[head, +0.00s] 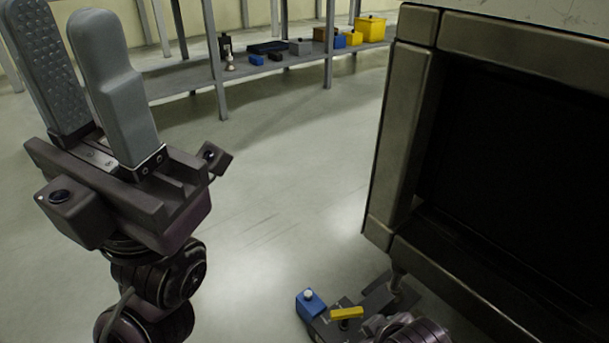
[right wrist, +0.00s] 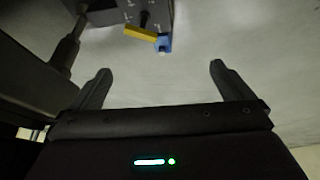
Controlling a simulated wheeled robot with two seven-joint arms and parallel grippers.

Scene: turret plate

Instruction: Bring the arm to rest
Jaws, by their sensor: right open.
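My left gripper (head: 60,15) is raised at the upper left of the head view, with its two grey fingers apart and nothing between them. My right gripper (right wrist: 160,75) shows in the right wrist view with its fingers wide apart and empty. A dark grey fixture (right wrist: 150,14) lies beyond its fingertips, with a yellow bar (right wrist: 140,34) and a blue block (right wrist: 164,43). In the head view the yellow bar (head: 347,313) and the blue block (head: 311,304) with a white knob are at the bottom, beside my right arm. The right gripper's fingers are not clear there.
A large machine frame (head: 400,140) with a dark opening fills the right side. A grey shelf (head: 200,76) at the back carries blue, yellow and dark boxes and small items. The pale floor (head: 270,180) between them is clear.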

